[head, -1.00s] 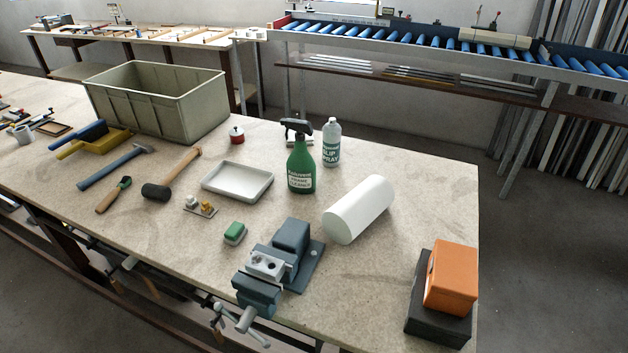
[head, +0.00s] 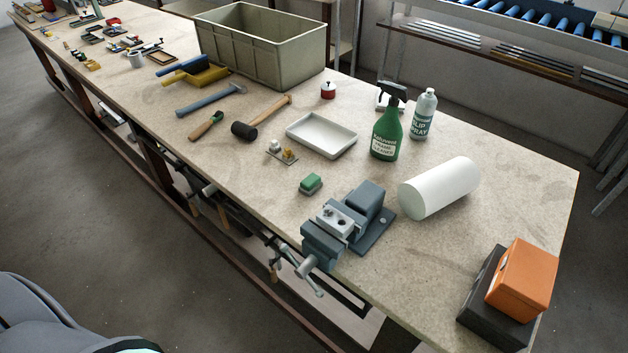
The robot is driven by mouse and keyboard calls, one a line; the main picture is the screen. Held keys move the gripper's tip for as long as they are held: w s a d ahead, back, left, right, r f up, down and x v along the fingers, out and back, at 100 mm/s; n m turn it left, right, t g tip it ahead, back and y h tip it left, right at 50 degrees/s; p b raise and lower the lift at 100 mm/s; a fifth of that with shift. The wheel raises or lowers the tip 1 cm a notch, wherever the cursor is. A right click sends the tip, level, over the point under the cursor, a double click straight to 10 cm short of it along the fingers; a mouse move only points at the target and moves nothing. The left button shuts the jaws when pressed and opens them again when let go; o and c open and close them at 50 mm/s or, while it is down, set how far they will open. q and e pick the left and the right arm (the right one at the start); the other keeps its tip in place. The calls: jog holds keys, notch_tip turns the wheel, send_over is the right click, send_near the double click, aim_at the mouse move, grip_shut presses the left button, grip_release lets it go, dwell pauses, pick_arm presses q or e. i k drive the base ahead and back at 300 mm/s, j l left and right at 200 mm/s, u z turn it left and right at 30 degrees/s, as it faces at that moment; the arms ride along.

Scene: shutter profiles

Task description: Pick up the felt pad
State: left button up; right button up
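A small block with a green top and a pale lower part (head: 311,184) lies on the workbench (head: 240,170); it looks like the felt pad, though I cannot be sure. It sits just left of the grey-blue vise (head: 345,225), apart from it, near the bench's front edge. Nothing covers it. Neither of my grippers shows in the head view.
A white tray (head: 322,136) lies behind the green block, and a small plate with fittings (head: 283,152) to its left.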

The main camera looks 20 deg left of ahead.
aim_at(311, 183)
jog(key=k+l+u, duration=0.15)
jog(key=l+u, duration=0.2)
jog(key=k+l+u, duration=0.35)
jog(key=l, duration=0.15)
jog(key=k+l+u, duration=0.15)
jog(key=l+u, duration=0.15)
jog(key=l, duration=0.1)
